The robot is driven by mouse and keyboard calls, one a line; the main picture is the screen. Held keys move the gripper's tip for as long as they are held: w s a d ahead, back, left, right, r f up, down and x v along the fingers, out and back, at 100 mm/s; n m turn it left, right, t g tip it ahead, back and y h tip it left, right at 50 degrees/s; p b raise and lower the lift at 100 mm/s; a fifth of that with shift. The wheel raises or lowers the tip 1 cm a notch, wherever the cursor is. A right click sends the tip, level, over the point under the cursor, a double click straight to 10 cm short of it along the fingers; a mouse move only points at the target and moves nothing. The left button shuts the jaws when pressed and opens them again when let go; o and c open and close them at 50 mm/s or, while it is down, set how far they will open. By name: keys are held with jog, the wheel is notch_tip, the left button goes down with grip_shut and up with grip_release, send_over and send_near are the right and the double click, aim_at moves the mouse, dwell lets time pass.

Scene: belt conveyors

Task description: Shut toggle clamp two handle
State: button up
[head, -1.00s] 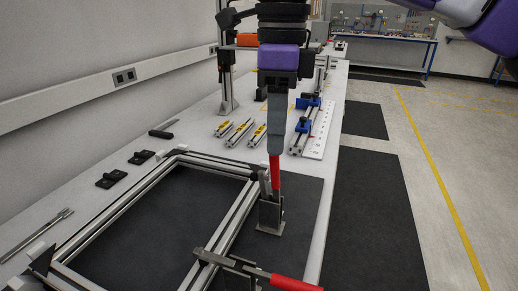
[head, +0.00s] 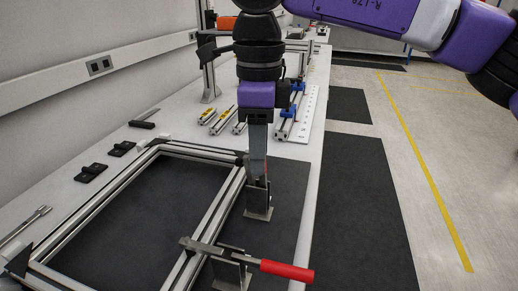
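A toggle clamp (head: 258,204) stands on a metal base at the far right corner of the aluminium frame. Its red handle is hidden now behind or between my gripper's fingers. My gripper (head: 257,178) points straight down right at the top of this clamp. I see its fingers edge-on, so their gap and any hold on the handle cannot be made out. A second toggle clamp (head: 232,268) stands nearer, on the frame's right side. Its red handle (head: 287,271) lies nearly level, pointing right, and its arm reaches left over the frame bar. Which clamp is number two is not marked.
The aluminium frame (head: 90,198) lies on a black mat on the white bench. Black blocks (head: 90,172) and a wrench-like tool (head: 28,222) lie at left. Yellow-marked profiles (head: 222,119) and blue fixtures (head: 289,113) stand behind my gripper. Open floor is right.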

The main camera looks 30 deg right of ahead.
grip_shut()
dwell(1.3)
